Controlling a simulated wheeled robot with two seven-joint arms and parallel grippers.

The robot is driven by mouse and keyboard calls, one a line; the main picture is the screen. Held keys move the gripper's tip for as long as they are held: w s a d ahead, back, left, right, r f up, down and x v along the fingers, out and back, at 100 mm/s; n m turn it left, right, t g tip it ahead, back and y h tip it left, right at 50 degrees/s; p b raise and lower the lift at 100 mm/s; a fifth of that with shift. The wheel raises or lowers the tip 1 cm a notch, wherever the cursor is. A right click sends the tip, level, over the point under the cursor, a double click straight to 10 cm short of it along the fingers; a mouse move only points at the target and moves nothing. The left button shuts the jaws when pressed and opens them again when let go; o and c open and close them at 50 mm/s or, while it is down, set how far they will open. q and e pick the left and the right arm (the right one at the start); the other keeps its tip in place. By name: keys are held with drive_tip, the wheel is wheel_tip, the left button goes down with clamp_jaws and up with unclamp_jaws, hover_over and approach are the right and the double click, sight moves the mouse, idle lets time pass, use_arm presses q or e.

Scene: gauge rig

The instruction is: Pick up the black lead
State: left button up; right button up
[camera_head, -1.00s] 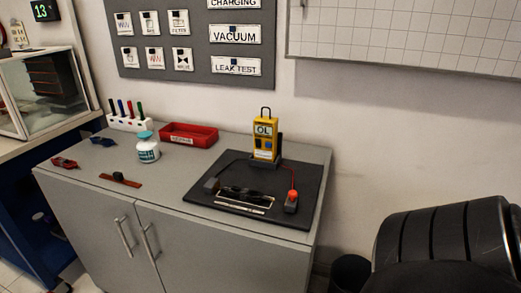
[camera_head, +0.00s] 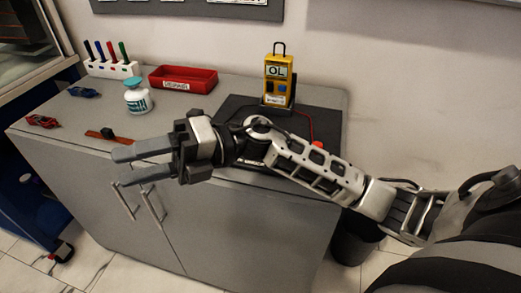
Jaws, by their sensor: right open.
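The yellow meter (camera_head: 277,80) stands upright on the black mat (camera_head: 236,106) and its display reads OL. A red lead (camera_head: 309,124) runs down its right side to a red-topped end (camera_head: 318,145), partly behind my right arm. I cannot make out the black lead now; my right arm and wrist cover the middle and front of the mat. My right gripper (camera_head: 119,169) is open and empty. It points left, with its fingers in front of the cabinet's front edge, left of the mat. My left gripper is not in view.
On the grey cabinet top (camera_head: 185,105) stand a red tray (camera_head: 183,80), a white bottle with a teal cap (camera_head: 138,98) and a rack of coloured pens (camera_head: 112,68). Red (camera_head: 42,121) and blue (camera_head: 82,92) items and a brown strip (camera_head: 100,135) lie at left.

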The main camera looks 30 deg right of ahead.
drive_tip(key=w+d+f+n+g+h+b, duration=0.1)
drive_tip(key=w+d+n+h, duration=0.15)
drive_tip(key=d+h, duration=0.4)
drive_tip(key=w+d+f+n+h, duration=0.2)
drive_tip(key=d+n+h, duration=0.2)
drive_tip(key=d+h, duration=0.25)
drive_tip(key=w+d+r+m+t+h, duration=0.1)
drive_tip(key=d+r+h, duration=0.15)
drive_tip(key=d, duration=0.45)
drive_tip(key=w+d+r+m+h, duration=0.1)
drive_tip(key=d+r+h, duration=0.15)
drive_tip(key=d, duration=0.45)
drive_tip(key=shift+n+h, duration=0.25)
drive_tip(key=shift+h, duration=0.25)
drive_tip(key=f, duration=0.3)
drive_tip(key=f+b, duration=0.1)
drive_tip(key=f, duration=0.5)
drive_tip(key=shift+w+a+b, duration=0.3)
drive_tip(key=shift+w+b, duration=0.05)
drive_tip(key=shift+w+a+f, duration=0.1)
drive_tip(key=shift+w+f, duration=0.05)
drive_tip(key=shift+f, duration=0.9)
drive_tip(key=shift+w+a+f, duration=0.1)
drive_tip(key=shift+w+f, duration=0.05)
drive_tip(key=shift+f, duration=0.95)
drive_tip(key=shift+w+a+f, duration=0.1)
drive_tip(key=shift+w+f, duration=0.05)
drive_tip(key=shift+f, duration=0.9)
clamp_jaws()
